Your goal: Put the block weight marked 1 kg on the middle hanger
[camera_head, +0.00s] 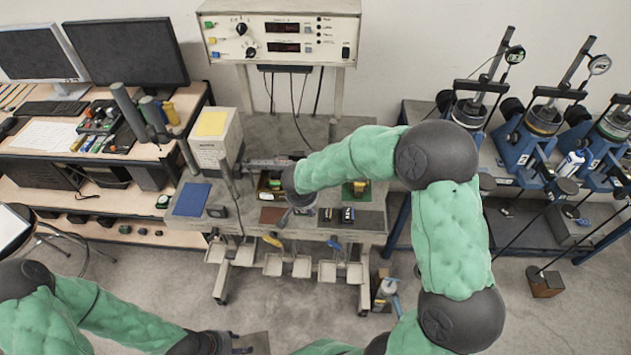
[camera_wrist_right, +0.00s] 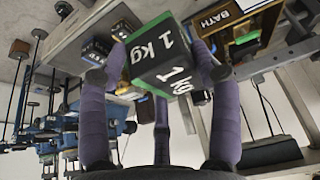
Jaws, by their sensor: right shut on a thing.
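The block weight marked 1 kg (camera_wrist_right: 160,55) is black with green ends and white lettering. In the right wrist view it sits between the purple-grey fingers of my right gripper (camera_wrist_right: 160,85), which is shut on it. In the head view my right gripper (camera_head: 303,205) is over the grey bench's front part; the block cannot be made out there. My left gripper (camera_head: 238,346) is at the bottom edge, low and away from the bench; its jaws are unclear. Three blue lever frames (camera_head: 520,140) stand at the right with thin rods; which part is the middle hanger is unclear.
Small dark labelled blocks (camera_head: 348,215) stand on the grey bench (camera_head: 375,215), right of my right gripper. A wooden block (camera_head: 547,285) is low at the right by a rod. A bottle (camera_head: 385,291) stands near the bench leg.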

